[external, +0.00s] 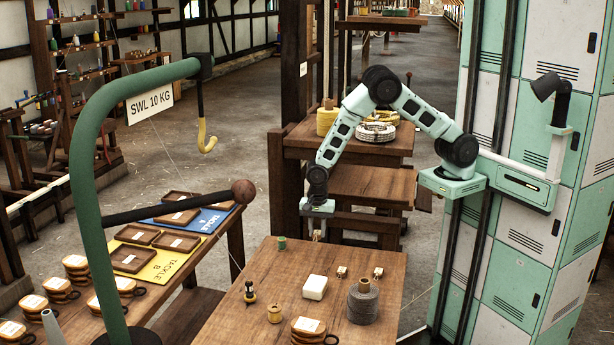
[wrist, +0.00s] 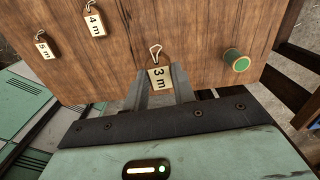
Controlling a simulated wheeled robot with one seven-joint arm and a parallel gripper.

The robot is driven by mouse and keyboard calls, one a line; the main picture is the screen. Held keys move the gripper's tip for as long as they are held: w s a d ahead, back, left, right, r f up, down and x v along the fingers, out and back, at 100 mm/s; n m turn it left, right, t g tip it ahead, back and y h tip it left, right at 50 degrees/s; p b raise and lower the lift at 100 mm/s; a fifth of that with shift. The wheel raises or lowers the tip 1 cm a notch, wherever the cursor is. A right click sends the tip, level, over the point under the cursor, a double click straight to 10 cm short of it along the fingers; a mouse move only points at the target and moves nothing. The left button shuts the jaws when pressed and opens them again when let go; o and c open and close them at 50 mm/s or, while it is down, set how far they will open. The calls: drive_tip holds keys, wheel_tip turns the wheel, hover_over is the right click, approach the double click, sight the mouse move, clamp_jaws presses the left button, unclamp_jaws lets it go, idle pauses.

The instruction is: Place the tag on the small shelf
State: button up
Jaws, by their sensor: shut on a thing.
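A small pale tag (wrist: 159,78) marked "3 m", with a string loop, sits between the fingertips of my gripper (wrist: 158,86) in the wrist view. My gripper (external: 317,221) is shut on it. In the external view the tag (external: 317,236) shows just below my gripper, at the far edge of the wooden table (external: 240,316). Whether it touches the wood I cannot tell. Wooden shelves stand behind the table: an upper one (external: 295,142) with rope coils and a lower bare one (external: 372,187). Which is the small shelf I cannot tell.
Two more tags, "4 m" (wrist: 95,24) and "5 m" (wrist: 43,47), lie on the table. A green spool (external: 281,242), a white block (external: 315,287), a grey twine spool (external: 362,304) and a green hoist post (external: 90,200) are nearby.

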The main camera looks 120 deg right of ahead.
wheel_tip(320, 180, up, 44)
drive_tip(key=m+p, duration=0.5)
drive_tip(key=p, duration=0.6)
hover_over(310, 126)
drive_tip(key=f, duration=0.3)
drive_tip(key=f+p, duration=0.1)
drive_tip(key=f, duration=0.7)
drive_tip(key=shift+s+d+p, duration=0.1)
drive_tip(key=shift+d+p, duration=0.15)
drive_tip(key=shift+p, duration=0.1)
drive_tip(key=shift+f+p, duration=0.65)
drive_tip(key=shift+f, duration=1.45)
drive_tip(key=shift+f, duration=0.2)
drive_tip(key=o, duration=0.9)
drive_tip(key=shift+o, duration=0.2)
